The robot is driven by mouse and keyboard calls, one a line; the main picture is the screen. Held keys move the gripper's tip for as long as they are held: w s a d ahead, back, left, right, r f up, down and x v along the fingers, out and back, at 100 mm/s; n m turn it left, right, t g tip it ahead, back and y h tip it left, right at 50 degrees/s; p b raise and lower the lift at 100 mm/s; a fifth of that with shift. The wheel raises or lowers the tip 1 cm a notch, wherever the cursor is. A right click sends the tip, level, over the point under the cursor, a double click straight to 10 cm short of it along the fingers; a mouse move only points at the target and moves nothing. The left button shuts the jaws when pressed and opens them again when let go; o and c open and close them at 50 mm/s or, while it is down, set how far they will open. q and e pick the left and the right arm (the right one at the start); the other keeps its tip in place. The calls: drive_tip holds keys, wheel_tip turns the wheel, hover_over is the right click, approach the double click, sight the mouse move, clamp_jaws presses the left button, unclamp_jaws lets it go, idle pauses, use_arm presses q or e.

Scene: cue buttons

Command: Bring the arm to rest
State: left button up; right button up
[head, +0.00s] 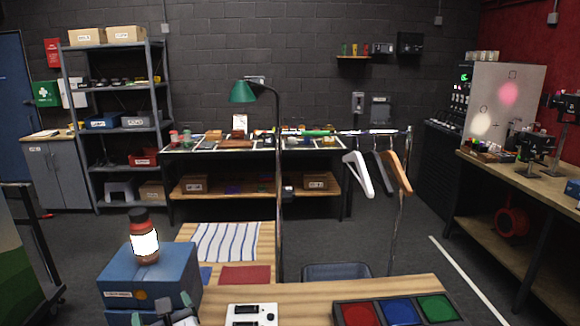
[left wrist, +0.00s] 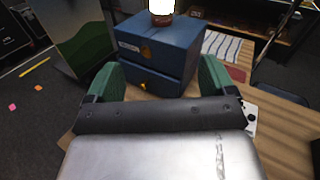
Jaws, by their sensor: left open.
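My left gripper (head: 172,317) shows at the bottom edge of the head view, in front of a blue drawer box (head: 149,277). In the left wrist view my left gripper (left wrist: 157,80) has its two green fingers spread wide apart, with nothing between them. The blue drawer box (left wrist: 158,50) stands beyond the fingers. My right gripper is in neither view.
A white switch box (head: 251,314) lies on the wooden table (head: 300,296) left of the button panel. A striped cloth (head: 226,241), a red cloth (head: 245,275) and a lamp pole (head: 279,190) are behind.

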use_arm(q)
drive_tip(key=s+a+f+n+g+h, duration=0.2)
drive_tip(key=s+f+n+g+h, duration=0.35)
drive_tip(key=s+f+n, duration=0.7)
drive_tip(key=s+d+f+n+g+h, duration=0.2)
drive_tip(key=s+f+n+g, duration=0.1)
drive_tip(key=s+n, duration=0.4)
drive_tip(key=s+d+f+n+g+h, duration=0.2)
drive_tip(key=s+d+f+n+g, duration=0.1)
drive_tip(key=s+n, duration=0.4)
wheel_tip(320, 180, down, 26)
drive_tip(key=g+b, duration=0.1)
drive_tip(key=b, duration=0.1)
drive_tip(key=s+a+f+g, duration=0.1)
drive_tip(key=s+a+f, duration=0.2)
drive_tip(key=s+f, duration=1.2)
wheel_tip(320, 180, down, 3)
drive_tip(key=shift+s+f+b, duration=0.15)
drive_tip(key=shift+s+b, duration=0.2)
drive_tip(key=shift+b, duration=0.1)
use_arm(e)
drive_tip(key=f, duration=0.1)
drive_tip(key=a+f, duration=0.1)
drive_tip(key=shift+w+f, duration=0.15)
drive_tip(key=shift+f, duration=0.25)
use_arm(q)
drive_tip(key=shift+a+m, duration=0.1)
drive_tip(key=shift+m, duration=0.15)
